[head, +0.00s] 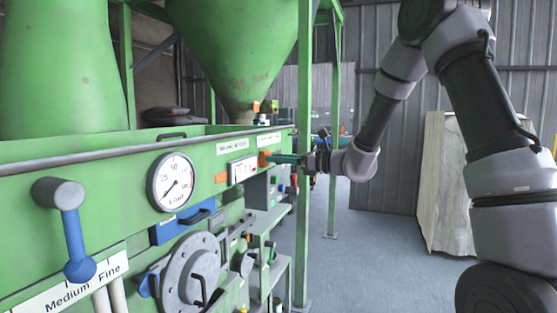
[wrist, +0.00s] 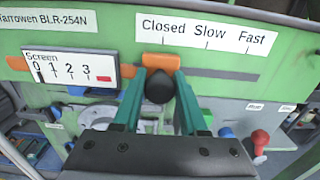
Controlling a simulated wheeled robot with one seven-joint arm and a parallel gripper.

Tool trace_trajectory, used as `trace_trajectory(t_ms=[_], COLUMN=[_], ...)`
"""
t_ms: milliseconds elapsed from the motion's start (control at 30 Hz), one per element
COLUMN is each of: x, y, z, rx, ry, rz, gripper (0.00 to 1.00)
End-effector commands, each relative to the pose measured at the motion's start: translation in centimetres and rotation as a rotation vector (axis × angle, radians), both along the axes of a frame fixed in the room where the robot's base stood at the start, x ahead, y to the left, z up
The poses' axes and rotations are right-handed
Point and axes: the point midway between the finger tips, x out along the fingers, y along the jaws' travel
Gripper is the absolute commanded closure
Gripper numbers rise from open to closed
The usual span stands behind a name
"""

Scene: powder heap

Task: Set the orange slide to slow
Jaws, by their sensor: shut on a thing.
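The orange slide (wrist: 160,62) sits on the green panel, below a white label (wrist: 206,33) reading Closed, Slow, Fast. It stands under the Closed tick, left of the Slow tick. A dark round knob (wrist: 159,90) sticks out from it. My gripper (wrist: 159,78) has its teal fingers on both sides of this knob and is shut on it. In the head view my gripper (head: 285,158) reaches the panel from the right, and the orange slide (head: 264,158) shows at its tips.
A Screen scale (wrist: 70,70) marked 0 to 3 lies just left of the slide. In the head view, a load gauge (head: 174,182), a blue-handled lever (head: 73,230) and a round hatch (head: 188,280) are on the panel. A red knob (wrist: 260,138) is below right.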

Motion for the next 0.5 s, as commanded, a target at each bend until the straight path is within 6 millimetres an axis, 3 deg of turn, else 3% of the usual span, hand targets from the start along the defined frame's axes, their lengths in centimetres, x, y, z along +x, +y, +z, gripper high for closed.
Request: trace_trajectory(t_ms=[333,500], x=[0.2,3.0], y=[-0.2,-1.2], z=[0.0,-0.1], rx=[0.000,0.001], ry=[0.000,-0.001], rz=[-0.002,-0.005], gripper=[1.00,1.00])
